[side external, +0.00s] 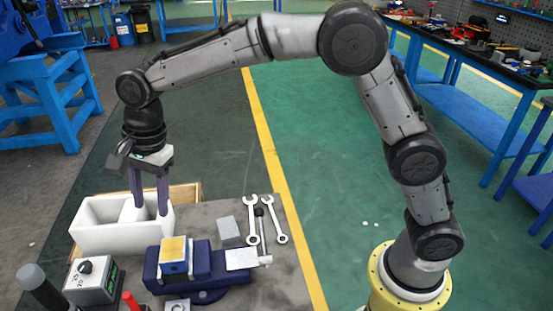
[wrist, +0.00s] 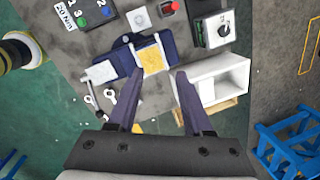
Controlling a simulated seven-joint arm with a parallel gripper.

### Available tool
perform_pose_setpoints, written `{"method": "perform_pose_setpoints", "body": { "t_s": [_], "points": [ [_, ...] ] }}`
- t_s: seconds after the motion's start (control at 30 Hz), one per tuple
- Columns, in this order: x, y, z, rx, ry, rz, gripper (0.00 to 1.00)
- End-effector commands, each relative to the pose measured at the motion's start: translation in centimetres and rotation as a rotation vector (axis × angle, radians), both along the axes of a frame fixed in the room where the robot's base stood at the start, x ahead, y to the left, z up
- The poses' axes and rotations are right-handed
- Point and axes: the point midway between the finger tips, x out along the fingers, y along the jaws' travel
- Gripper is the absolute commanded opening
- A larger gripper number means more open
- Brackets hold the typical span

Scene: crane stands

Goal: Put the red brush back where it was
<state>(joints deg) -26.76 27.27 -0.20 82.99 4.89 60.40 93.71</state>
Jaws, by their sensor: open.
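A small red upright thing (side external: 130,300) stands at the bottom edge of the side view, partly cut off. It also shows at the top of the wrist view (wrist: 173,5). I cannot tell whether it is the red brush; no brush shape is clear. My gripper (side external: 150,209) points down at the right part of the white divided bin (side external: 95,240), fingers apart. In the wrist view my gripper (wrist: 159,73) is open with nothing between its fingers, and the white bin (wrist: 207,90) is beside the right finger. The bin's inside is partly hidden.
A blue vise (side external: 205,268) holds a yellow-topped block (side external: 174,250). Two wrenches (side external: 252,220) (side external: 274,222) and a grey plate (side external: 229,229) lie behind it. A box with a dial (side external: 95,281) and a black cylinder with a grey top (side external: 38,285) stand at front left.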

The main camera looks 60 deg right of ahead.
Motion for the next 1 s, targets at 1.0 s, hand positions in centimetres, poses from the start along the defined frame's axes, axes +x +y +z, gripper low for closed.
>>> {"method": "perform_pose_setpoints", "body": {
  "t_s": [1.0],
  "points": [
    [-28.6, -24.6, 4.7, -0.481, -0.413, 1.117, 0.51]
  ]
}}
